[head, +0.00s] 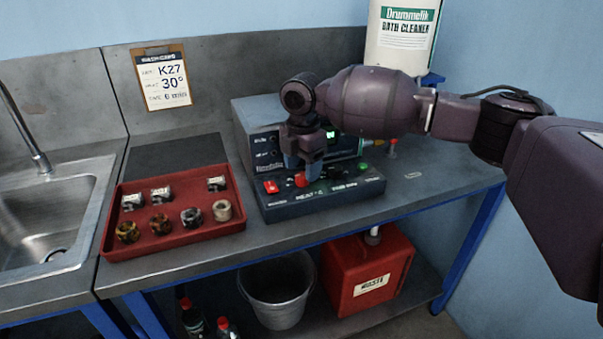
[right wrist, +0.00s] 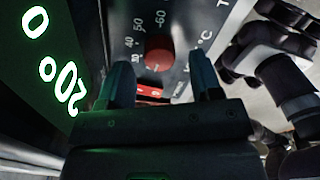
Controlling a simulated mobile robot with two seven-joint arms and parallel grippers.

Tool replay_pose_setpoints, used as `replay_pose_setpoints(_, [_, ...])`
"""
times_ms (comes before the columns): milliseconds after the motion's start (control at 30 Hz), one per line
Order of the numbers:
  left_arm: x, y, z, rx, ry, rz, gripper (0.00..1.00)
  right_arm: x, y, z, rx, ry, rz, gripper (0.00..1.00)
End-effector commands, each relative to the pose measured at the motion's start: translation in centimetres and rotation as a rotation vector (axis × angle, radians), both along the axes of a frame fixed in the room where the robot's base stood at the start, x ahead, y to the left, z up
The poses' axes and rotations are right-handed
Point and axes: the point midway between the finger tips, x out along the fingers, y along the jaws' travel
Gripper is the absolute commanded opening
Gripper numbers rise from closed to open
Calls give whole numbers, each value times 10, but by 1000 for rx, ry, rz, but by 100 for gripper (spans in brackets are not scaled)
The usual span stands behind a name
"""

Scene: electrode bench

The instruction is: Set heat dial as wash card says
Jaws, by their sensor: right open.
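The wash card (head: 163,77) hangs on a clipboard against the back panel. It reads K27 and 30°; its bottom line is too small to read surely. The heat dial (head: 301,180) is a red knob on the dark sloping front panel (head: 335,197) of the bath unit. In the right wrist view the red dial (right wrist: 158,54) has printed marks 30, 40, 50 and 60 around it; its pointer is not clear. My right gripper (head: 303,168) is open, pointing down over the dial, with its fingertips (right wrist: 160,76) on either side of it. My left gripper is out of view.
A lit green display (right wrist: 60,60) shows 20 and 0 beside the dial. A red tray (head: 170,245) with several small parts lies left, near the sink (head: 60,215). A cleaner bottle (head: 400,40) stands behind my right arm.

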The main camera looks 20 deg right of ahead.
Motion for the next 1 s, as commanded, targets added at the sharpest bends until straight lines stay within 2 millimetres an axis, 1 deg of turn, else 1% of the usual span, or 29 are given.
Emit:
replay_pose_setpoints(33, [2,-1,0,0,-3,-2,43,0,0,-7,-1,2,0,59])
replay_pose_setpoints(200, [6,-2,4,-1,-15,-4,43,0,0,-18,0,0,0,59])
replay_pose_setpoints(533, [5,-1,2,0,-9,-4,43,0,0,-19,0,-2,0,59])
replay_pose_setpoints(567, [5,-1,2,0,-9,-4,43,0,0,-19,0,-2,0,56])
replay_pose_setpoints(800, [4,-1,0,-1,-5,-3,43,0,0,-19,1,-2,0,19])
replay_pose_setpoints(867, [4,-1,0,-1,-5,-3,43,0,0,-19,0,-1,0,10])
replay_pose_setpoints(1000, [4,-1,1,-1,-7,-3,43,0,0,-18,1,-2,-6,10])
